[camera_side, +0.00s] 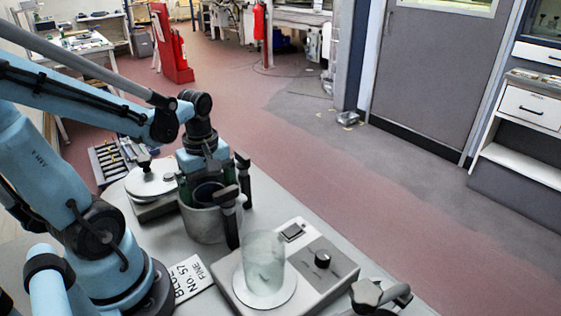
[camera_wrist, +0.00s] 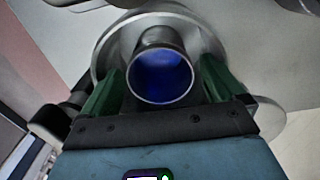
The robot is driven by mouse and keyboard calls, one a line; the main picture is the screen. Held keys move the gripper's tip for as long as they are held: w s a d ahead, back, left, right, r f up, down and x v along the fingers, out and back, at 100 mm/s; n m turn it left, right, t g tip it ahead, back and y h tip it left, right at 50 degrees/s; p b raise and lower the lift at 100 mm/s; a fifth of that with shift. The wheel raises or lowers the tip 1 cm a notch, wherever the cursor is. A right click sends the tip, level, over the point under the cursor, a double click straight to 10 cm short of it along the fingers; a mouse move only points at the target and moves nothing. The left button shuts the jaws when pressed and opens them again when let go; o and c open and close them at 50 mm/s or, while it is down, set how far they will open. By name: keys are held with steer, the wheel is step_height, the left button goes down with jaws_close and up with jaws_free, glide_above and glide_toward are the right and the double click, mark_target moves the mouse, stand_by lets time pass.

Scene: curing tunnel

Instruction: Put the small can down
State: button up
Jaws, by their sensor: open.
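The small can (camera_wrist: 162,78) is metal with a blue inside, and I look down into its open mouth in the wrist view. In the side view its dark rim (camera_side: 207,195) shows at the mouth of a wider grey metal pot (camera_side: 204,227). My gripper (camera_side: 206,183) is over the pot, with its jaws open around the can. Its green fingers are on either side of the can in the wrist view. The pot's round rim (camera_wrist: 107,48) shows around the can. The can's base is hidden, so I cannot tell what it rests on.
A grey control box (camera_side: 322,262) with a knob and a frosted beaker (camera_side: 264,265) stands to the right. A round-plated scale (camera_side: 150,181) is behind left. A printed card (camera_side: 192,277) lies in front. Tools lie at the right front edge.

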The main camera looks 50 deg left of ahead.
step_height(320, 180, up, 8)
steer(key=shift+d+f, duration=0.15)
steer(key=shift+r, duration=0.4)
steer(key=shift+c, duration=1.3)
steer(key=shift+a+f, duration=0.15)
steer(key=shift+f, duration=2.9)
steer(key=shift+a+f, duration=0.1)
steer(key=shift+f, duration=2.95)
steer(key=c, duration=0.8)
